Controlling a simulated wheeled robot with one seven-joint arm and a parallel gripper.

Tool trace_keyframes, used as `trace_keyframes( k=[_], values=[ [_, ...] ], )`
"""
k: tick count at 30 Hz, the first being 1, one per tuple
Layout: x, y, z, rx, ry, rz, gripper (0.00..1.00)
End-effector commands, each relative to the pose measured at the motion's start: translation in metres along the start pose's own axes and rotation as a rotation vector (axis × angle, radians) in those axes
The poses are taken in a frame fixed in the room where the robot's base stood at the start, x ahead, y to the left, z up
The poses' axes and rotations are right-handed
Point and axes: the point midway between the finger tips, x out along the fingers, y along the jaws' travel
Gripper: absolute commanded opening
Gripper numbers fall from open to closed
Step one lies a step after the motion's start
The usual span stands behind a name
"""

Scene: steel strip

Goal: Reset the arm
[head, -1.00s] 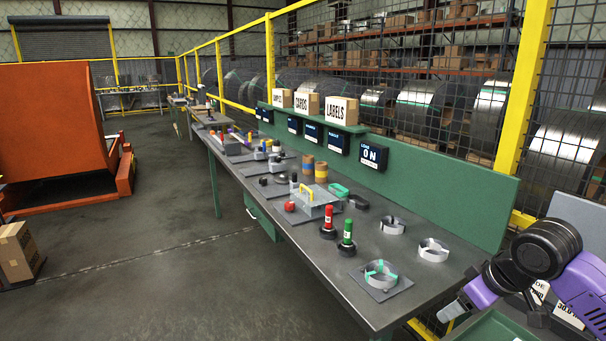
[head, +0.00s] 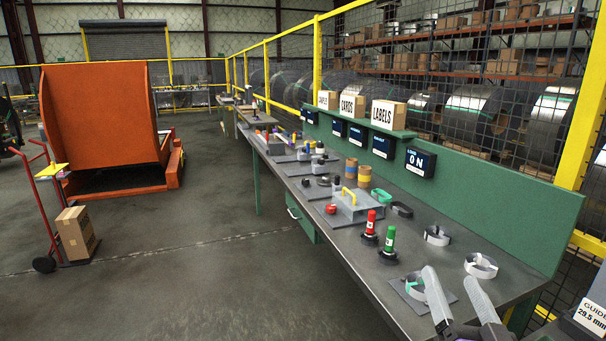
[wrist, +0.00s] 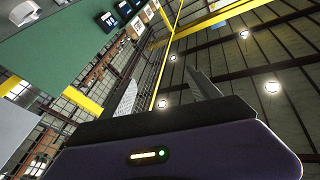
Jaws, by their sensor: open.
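My gripper (head: 458,299) is at the lower right of the head view, over or in front of the near end of the workbench. Its two grey fingers are spread apart with nothing between them. In the wrist view my gripper (wrist: 160,92) points up toward the ceiling lights, its fingers apart and empty. Most of my arm is below the head view's edge.
The long workbench (head: 350,250) carries red (head: 371,224) and green (head: 389,241) handled tools, a clear box with a yellow handle (head: 350,197), and several metal rings. A green back panel (head: 490,195) and mesh fence stand behind. Open floor (head: 200,270) lies left.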

Motion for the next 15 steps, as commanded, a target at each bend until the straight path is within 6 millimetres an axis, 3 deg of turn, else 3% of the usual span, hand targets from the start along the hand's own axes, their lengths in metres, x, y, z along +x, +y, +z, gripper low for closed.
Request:
trace_keyframes(
  k=[15],
  values=[
    [-0.196, 0.004, 0.042, -0.067, 0.004, 0.213, 0.7]
  ],
)
